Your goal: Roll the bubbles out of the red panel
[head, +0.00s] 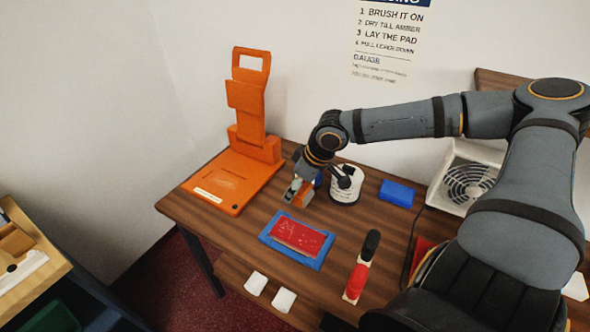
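The red panel (297,237) lies flat in a blue frame (268,238) on the wooden table, with small pale marks on its surface. My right gripper (298,192) is beyond the panel, its arm reaching in from the right. A small orange thing (304,195) is at its fingertips; I cannot tell whether the fingers grip it or are only beside it. A hand tool with a black handle and red lower part (360,267) is to the right of the panel. My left gripper is not in view.
A tall orange stand with a flat base (216,182) is at the back left. A white tub (346,188) is close to my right gripper. A blue block (397,193) and a fan unit (468,183) are farther right. White pads (256,283) lie near the front edge.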

